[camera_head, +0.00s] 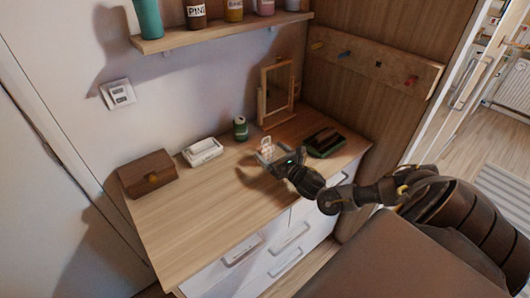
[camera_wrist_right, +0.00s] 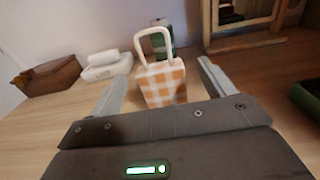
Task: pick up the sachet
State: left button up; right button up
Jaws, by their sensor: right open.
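The sachet (camera_wrist_right: 163,84) is a small orange-and-white checked bag with a white loop handle on top, standing upright on the wooden dresser top. In the head view only its pale upper part (camera_head: 266,143) shows at my right gripper (camera_head: 267,156); the rest is hidden or too small. My right gripper is open, low over the dresser top. In the right wrist view its fingers (camera_wrist_right: 160,85) are on either side of the sachet, with a visible gap at the right. I cannot tell whether the left finger touches it. My left gripper is not in view.
A green can (camera_head: 240,129) and a mirror stand (camera_head: 276,92) are behind the sachet. A green tray with dark contents (camera_head: 325,142) lies right of it. A white box (camera_head: 203,152) and a brown box (camera_head: 147,175) are left. The dresser's front left (camera_head: 195,225) is clear.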

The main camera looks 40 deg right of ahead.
aim_at(269, 150)
jog(key=shift+w+r, duration=0.2)
jog(key=shift+w, duration=0.2)
jog(key=w+p, duration=0.1)
jog(key=w, duration=0.2)
jog(key=shift+w+f+p, duration=0.1)
jog(key=shift+w+p, duration=0.25)
jog(key=shift+w, duration=0.4)
jog(key=shift+s, duration=0.1)
jog(key=c, duration=1.1)
